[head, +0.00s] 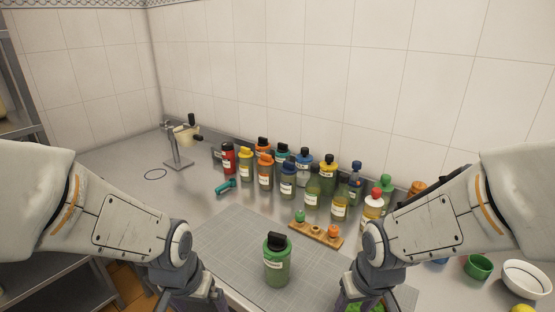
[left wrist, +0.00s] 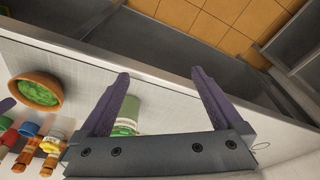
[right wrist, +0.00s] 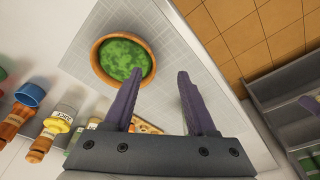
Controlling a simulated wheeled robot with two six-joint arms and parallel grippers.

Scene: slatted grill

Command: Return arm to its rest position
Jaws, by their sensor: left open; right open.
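My left gripper (left wrist: 160,74) is open, with nothing between its purple fingers. In the head view it hangs at the bottom, left of a green bottle with a black cap (head: 277,262). The bottle stands upright on the grey mat (head: 226,248), apart from both arms. Its green body also shows behind the fingers in the left wrist view (left wrist: 130,108). My right gripper (right wrist: 158,73) is open and empty, at the bottom right of the head view. A brown bowl of green contents (right wrist: 122,60) lies below it, mostly hidden in the head view.
Several capped bottles (head: 265,172) stand along the tiled wall. A wooden holder (head: 316,236) with small stoppers sits at the mat's back edge. A teal tool (head: 226,186) and a metal stand (head: 178,150) are at left. A green cup (head: 478,267) and white bowl (head: 527,279) are at right.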

